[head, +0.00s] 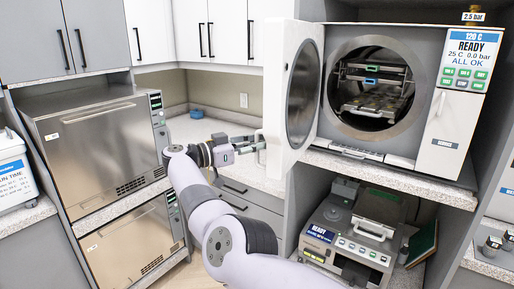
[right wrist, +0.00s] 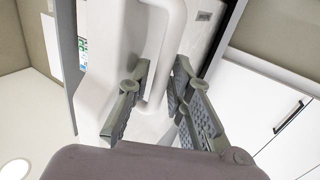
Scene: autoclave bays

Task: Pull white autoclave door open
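The white autoclave (head: 447,130) stands on the right shelf, its round chamber (head: 372,90) exposed. Its white door (head: 276,95) is swung well out to the left, with the round metal inner face visible. My right gripper (head: 256,143) is at the outer side of the door. In the right wrist view, the white door handle (right wrist: 160,60) passes between the fingers of my right gripper (right wrist: 160,85), which are drawn in close around the bar. Firm contact on both sides is hard to make out. My left gripper is not in view.
Racks with trays (head: 372,85) are inside the chamber. A smaller grey device (head: 350,235) sits on the shelf below. Two steel autoclaves (head: 100,145) are stacked at left. A counter (head: 205,128) with a blue item (head: 197,114) lies behind my arm.

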